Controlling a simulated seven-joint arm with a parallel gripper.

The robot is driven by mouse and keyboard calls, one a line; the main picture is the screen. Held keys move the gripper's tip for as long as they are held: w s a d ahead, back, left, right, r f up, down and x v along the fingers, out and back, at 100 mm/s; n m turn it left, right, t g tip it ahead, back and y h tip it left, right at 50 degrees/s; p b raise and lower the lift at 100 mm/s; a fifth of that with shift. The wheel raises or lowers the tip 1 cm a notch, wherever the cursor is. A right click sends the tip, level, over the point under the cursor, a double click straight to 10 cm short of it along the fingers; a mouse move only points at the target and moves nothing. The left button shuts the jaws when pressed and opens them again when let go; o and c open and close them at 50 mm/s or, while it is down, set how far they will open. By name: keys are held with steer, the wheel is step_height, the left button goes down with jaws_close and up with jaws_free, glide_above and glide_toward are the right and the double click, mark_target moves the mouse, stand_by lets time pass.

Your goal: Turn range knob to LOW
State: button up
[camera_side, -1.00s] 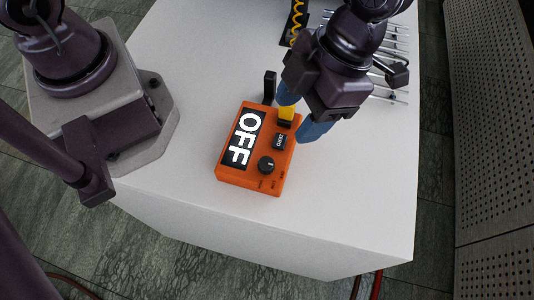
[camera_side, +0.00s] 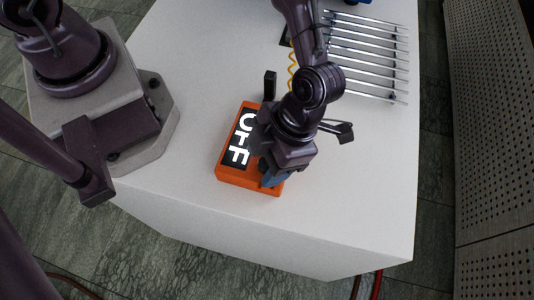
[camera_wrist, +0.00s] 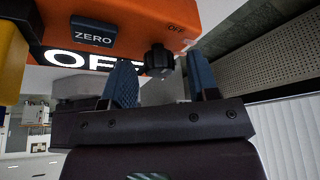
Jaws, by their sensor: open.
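The orange instrument box (camera_side: 223,173) lies on the white table with its display reading OFF. In the wrist view, the box (camera_wrist: 190,14) fills the top, with the black range knob (camera_wrist: 158,60) sticking out and an OFF label beside it. The ZERO button (camera_wrist: 93,33) is to the knob's left. My gripper (camera_wrist: 165,75) is open, its blue fingers on either side of the knob, which shows between their tips. I cannot tell whether a finger touches it. In the side view, my gripper (camera_side: 272,176) hides the knob and the right part of the box.
A small black upright block (camera_side: 270,84) stands behind the box. A yellow coiled cable (camera_side: 292,70) and a rack of metal rods (camera_side: 370,58) are farther back. The white table (camera_side: 350,190) is clear to the right and in front.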

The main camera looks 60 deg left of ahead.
steer(key=shift+c, duration=0.2)
steer(key=c, duration=0.9)
steer(key=shift+m, duration=0.3)
steer(key=m+y, duration=0.1)
steer(key=m, duration=0.2)
steer(key=shift+m+t+y, duration=0.8)
steer(key=shift+m+y, duration=0.2)
steer(key=shift+m, duration=1.6)
steer(key=o, duration=0.9)
